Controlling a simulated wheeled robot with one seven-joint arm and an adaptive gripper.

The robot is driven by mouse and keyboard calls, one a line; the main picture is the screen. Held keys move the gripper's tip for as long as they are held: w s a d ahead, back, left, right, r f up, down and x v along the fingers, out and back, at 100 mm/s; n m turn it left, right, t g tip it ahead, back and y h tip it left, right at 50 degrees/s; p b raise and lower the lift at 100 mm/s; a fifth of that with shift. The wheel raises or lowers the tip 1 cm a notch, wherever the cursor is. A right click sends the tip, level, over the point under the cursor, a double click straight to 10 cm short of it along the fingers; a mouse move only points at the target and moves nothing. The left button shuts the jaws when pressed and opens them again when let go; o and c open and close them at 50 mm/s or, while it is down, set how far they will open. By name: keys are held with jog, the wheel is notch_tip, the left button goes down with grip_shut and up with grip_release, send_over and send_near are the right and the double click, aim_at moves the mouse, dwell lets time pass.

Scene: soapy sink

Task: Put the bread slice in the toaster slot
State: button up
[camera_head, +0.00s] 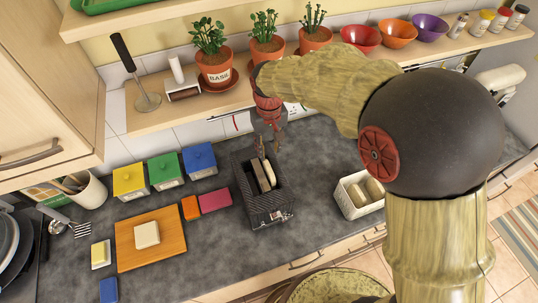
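The dark grey toaster (272,216) stands on the counter near the middle of the view. Two bread slices (264,176) stand upright side by side at its top, their upper parts sticking out of the slot area. My gripper (269,152) is above the toaster, pointing down, just behind and above the tops of these slices. Its two thin fingers look spread apart with nothing visible between them. More bread slices (373,188) stand in a white container (352,206) to the right of the toaster.
A wooden board (172,250) with a pale block lies left of the toaster. Yellow, green and blue boxes (199,160) stand behind it. A shelf with potted plants (215,70) and bowls runs behind my arm. Counter in front of the toaster is clear.

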jog(key=s+d+r+m+t, duration=0.1)
jog(key=s+d+r, duration=0.2)
jog(key=d+r, duration=0.4)
jog(key=s+d+r+m+t, duration=0.2)
jog(key=s+d+r, duration=0.2)
jog(key=d+r, duration=0.35)
jog(key=s+d+r+m+t, duration=0.2)
jog(key=s+d+r, duration=0.1)
jog(key=s+d, duration=0.6)
jog(key=s, duration=0.4)
jog(key=shift+d+r+t, duration=0.25)
jog(key=shift+r+t, duration=0.05)
jog(key=shift+r, duration=0.1)
notch_tip(320, 180, down, 21)
jog(key=b, duration=2.1)
